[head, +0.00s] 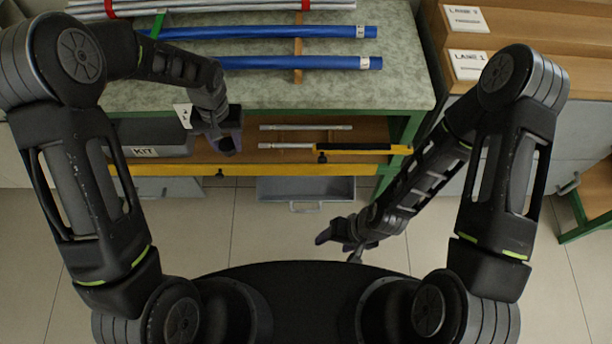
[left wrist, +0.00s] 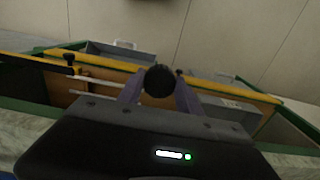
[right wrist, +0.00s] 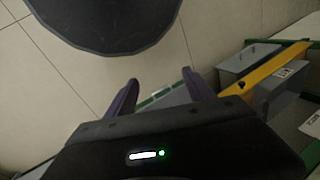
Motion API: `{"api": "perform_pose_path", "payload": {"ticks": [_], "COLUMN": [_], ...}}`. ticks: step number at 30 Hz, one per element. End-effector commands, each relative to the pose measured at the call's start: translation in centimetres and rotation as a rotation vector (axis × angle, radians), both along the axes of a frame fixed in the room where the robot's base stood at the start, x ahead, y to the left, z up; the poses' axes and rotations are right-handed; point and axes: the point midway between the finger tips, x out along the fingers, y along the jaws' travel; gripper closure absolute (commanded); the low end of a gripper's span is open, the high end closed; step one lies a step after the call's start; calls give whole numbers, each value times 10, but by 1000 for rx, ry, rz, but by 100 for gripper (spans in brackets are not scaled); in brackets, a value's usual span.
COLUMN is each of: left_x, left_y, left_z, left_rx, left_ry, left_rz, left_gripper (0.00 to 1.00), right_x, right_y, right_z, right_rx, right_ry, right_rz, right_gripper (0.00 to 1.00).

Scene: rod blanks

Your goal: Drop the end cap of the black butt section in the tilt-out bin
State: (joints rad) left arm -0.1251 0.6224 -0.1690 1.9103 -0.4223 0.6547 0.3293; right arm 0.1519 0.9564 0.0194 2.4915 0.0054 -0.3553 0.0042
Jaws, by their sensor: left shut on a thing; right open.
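My right gripper (head: 342,236) is open and empty, in front of the bench over the floor.
A grey KIT box (head: 160,137) is left of my left gripper. Blue rods (head: 300,63) lie on the bench top. Wooden lane racks (head: 530,60) stand right.

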Motion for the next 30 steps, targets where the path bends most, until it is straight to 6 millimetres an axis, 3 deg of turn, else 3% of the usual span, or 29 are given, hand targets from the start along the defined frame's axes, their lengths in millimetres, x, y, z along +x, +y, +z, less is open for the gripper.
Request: {"api": "perform_pose_path", "payload": {"ticks": [1, 5, 30], "left_x": [2, 7, 35], "left_y": [0, 0, 0], "left_z": [-22, -58, -297], "left_rx": [0, 0, 1], "left_ry": [-2, -3, -3], "left_rz": [1, 1, 2], "left_gripper": [96, 96, 96], "right_x": [1, 5, 34], "right_y": [-1, -2, -14], "right_z": [-26, -72, -408], "right_rx": [0, -2, -15], "right_ry": [-2, -9, -66], "right_rz": [-3, -8, -51], "right_gripper": [37, 37, 37]}}
